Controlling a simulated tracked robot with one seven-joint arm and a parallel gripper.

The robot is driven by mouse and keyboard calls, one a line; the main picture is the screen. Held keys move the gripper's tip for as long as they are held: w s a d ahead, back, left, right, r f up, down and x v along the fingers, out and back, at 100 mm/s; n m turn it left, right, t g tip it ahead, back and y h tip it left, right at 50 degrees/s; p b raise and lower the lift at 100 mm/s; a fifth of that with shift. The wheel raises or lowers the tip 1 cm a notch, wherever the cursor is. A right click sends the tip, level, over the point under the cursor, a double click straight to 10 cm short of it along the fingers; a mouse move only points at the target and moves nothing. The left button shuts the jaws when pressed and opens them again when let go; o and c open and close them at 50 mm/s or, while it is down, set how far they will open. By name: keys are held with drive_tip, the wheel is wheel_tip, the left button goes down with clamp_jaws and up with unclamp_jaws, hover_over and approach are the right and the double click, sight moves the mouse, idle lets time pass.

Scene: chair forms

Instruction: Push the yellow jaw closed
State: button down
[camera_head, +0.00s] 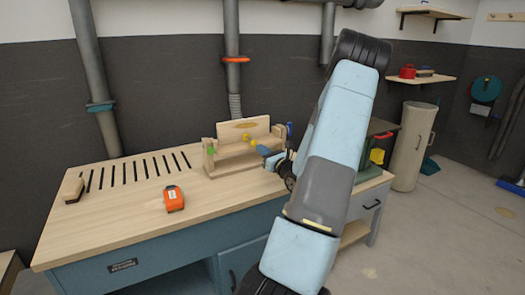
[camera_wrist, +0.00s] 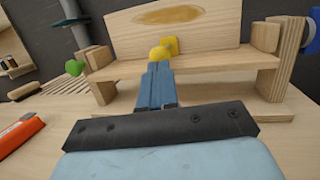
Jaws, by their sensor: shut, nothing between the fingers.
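The yellow jaw (camera_head: 253,142) is a small piece on the wooden form (camera_head: 222,168) on the workbench. In the wrist view the yellow jaw (camera_wrist: 160,53) shows a rounded front part, with a squarer yellow part (camera_wrist: 172,44) just behind it, below an upright board with a yellow oval patch. My gripper (camera_head: 264,150) reaches in from the right. In the wrist view my gripper (camera_wrist: 158,66) is shut and empty, with its blue fingertips right at the rounded yellow part. They seem to touch it, but I cannot tell for sure. The fingers hide the jaw's lower side.
A green knob (camera_wrist: 75,68) sits at the form's left end and a blue knob (camera_wrist: 312,33) at its right end. The bench front is mostly clear.

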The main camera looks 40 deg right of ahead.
drive_tip(key=s, duration=0.4)
drive_tip(key=s+f, duration=0.1)
drive_tip(key=s, duration=0.3)
drive_tip(key=s+f, duration=0.1)
drive_tip(key=s, duration=0.3)
drive_tip(key=shift+s+a+f, duration=0.2)
drive_tip(key=shift+s+f, duration=0.05)
drive_tip(key=a+r+n+g+y, duration=0.4)
drive_tip(key=a+n, duration=0.3)
drive_tip(key=a, duration=0.4)
drive_tip(key=w+a+r+n+g+y, duration=0.1)
drive_tip(key=a+r+n+g+y, duration=0.35)
drive_tip(key=a, duration=0.65)
drive_tip(key=a+r+n+g+y, duration=0.2)
drive_tip(key=a+n+g+y, duration=0.3)
drive_tip(key=a+n, duration=0.5)
drive_tip(key=s+a+r+n+g+h, duration=0.3)
drive_tip(key=s+a+n+g+h, duration=0.2)
drive_tip(key=s+a+n+h, duration=0.3)
drive_tip(key=s+d+r+n+t+h, duration=0.1)
drive_tip(key=s+r+n+t+h, duration=0.3)
drive_tip(key=s+r+n, duration=0.3)
drive_tip(key=shift+h, duration=0.35)
drive_tip(key=shift+s, duration=0.1)
